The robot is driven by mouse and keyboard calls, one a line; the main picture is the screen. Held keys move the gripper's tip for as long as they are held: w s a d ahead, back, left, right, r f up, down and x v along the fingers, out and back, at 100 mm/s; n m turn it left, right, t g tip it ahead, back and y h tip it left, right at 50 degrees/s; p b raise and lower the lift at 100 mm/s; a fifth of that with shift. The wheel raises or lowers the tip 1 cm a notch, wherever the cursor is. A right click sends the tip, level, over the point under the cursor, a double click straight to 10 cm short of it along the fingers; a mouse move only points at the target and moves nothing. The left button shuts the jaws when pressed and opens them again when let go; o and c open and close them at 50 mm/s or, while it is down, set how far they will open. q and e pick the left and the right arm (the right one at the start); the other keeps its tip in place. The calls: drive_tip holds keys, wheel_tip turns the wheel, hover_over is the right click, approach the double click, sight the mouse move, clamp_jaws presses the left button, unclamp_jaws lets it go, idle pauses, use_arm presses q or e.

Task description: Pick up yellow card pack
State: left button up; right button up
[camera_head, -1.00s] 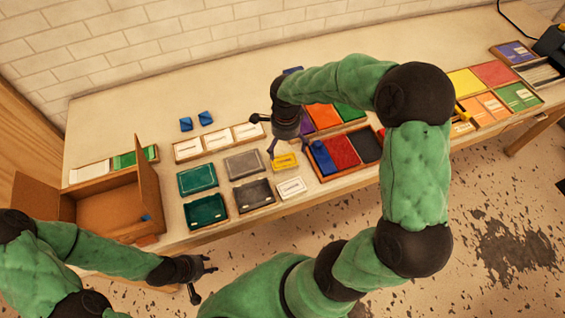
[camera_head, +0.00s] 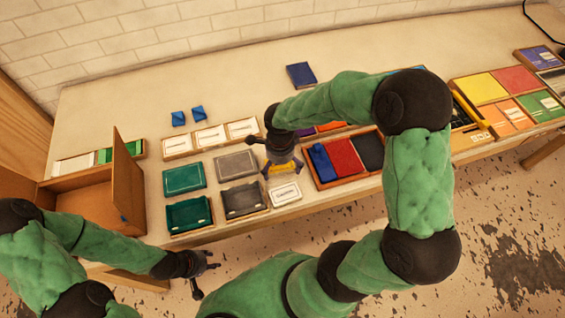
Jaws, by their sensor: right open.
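The yellow card pack (camera_head: 283,170) lies on the table between the grey trays and the wooden tray of coloured packs. My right gripper (camera_head: 281,168) points down right over it and hides much of it. The fingers are open around the pack's visible part; I cannot tell if they touch it. My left gripper (camera_head: 204,275) is open and empty in front of the table's front edge, well away from the pack.
A white card pack (camera_head: 285,194) lies just in front. Grey trays (camera_head: 243,199) and green trays (camera_head: 189,214) stand to the left. A wooden tray (camera_head: 347,184) with blue, red and black packs is close on the right.

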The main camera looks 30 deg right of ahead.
drive_tip(key=shift+a, duration=0.1)
drive_tip(key=shift+s, duration=0.1)
drive_tip(key=c, duration=1.2)
drive_tip(key=shift+r, duration=0.15)
